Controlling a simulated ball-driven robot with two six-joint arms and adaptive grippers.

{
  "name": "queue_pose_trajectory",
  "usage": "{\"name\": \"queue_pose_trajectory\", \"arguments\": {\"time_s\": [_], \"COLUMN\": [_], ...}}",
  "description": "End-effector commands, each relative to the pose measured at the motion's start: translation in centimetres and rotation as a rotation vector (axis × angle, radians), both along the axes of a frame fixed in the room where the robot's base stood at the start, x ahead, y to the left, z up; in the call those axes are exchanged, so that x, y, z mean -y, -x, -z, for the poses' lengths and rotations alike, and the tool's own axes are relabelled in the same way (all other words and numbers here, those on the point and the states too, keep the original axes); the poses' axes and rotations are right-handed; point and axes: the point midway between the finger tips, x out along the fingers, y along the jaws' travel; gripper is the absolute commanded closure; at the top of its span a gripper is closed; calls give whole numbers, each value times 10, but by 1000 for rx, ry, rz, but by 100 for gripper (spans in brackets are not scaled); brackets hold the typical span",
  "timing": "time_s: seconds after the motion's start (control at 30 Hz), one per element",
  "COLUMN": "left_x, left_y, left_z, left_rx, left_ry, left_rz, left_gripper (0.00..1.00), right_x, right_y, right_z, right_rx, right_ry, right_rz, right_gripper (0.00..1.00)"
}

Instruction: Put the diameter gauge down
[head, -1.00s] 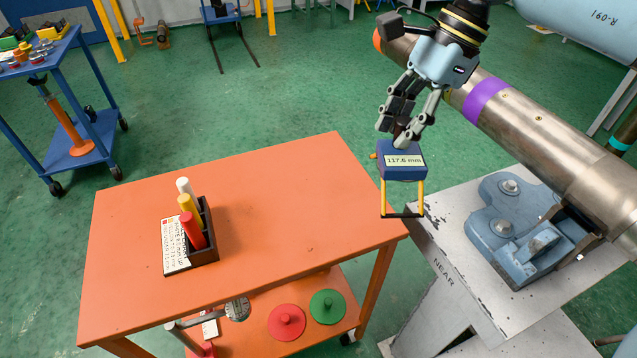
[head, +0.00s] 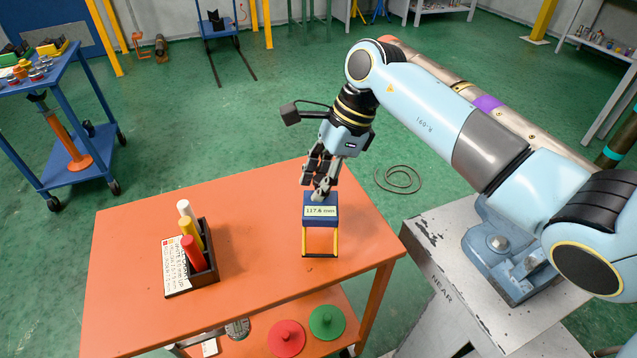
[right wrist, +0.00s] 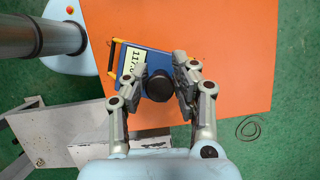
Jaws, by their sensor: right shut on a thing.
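The diameter gauge (head: 320,214) is a blue box with a display reading about 117.6 mm, two yellow legs and a dark lower bar. It is upright over the right part of the orange table (head: 265,235). I cannot tell whether its lower end touches the tabletop. My right gripper (head: 321,186) is shut on the top of the gauge. In the right wrist view the gauge (right wrist: 133,60) shows its dark round knob (right wrist: 158,86) between the fingers of the right gripper (right wrist: 157,76). My left gripper is not in view.
A dark rack (head: 192,284) with white, yellow and red crayons and a label stands left on the table. The tabletop between rack and gauge is clear. Red (head: 287,338) and green (head: 327,322) discs lie on the lower shelf. The steel pipe (head: 440,73) on its grey stand is right.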

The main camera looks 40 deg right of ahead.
Motion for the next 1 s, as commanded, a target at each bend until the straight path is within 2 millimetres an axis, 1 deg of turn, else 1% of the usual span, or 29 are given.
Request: {"name": "queue_pose_trajectory", "arguments": {"time_s": [0.13,0.37,0.5,0.53,0.67,0.7,0.9,1.0], "left_x": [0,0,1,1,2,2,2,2], "left_y": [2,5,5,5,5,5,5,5], "left_z": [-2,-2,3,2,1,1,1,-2], "left_rx": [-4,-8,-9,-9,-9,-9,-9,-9], "left_ry": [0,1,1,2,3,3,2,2], "left_rz": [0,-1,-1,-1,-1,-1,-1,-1], "left_gripper": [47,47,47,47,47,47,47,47], "right_x": [0,0,0,0,0,0,0,0], "right_y": [-1,-1,-1,0,0,0,0,0], "right_z": [12,13,18,17,16,16,16,13], "right_rx": [4,5,5,2,2,2,2,2], "right_ry": [-1,0,0,0,0,0,0,0], "right_rz": [0,1,1,0,0,0,0,0], "right_gripper": [100,100,100,70,53,51,51,51]}}
